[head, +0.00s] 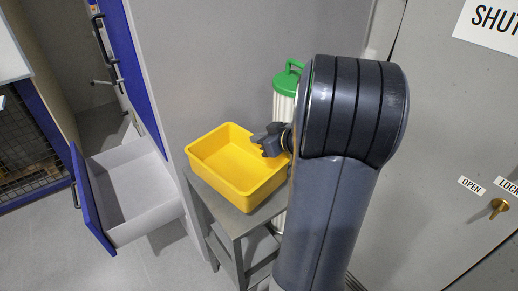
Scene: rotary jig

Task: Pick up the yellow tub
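The yellow tub (230,184) is an open, empty-looking rectangular container. It sits upright on top of a small grey stand (232,218). My gripper (264,139) comes in from the right and overlaps the tub's far right rim in the head view. My arm hides part of the tub's right end. I cannot tell whether the fingers touch the rim or are apart from it. The gap between the fingers is not clear at this size.
A drawer (130,190) with a blue front stands open left of the stand. A white canister with a green lid (287,82) stands behind my gripper. A grey panel (235,60) rises behind the tub. A grey door with a brass knob (498,207) is at right.

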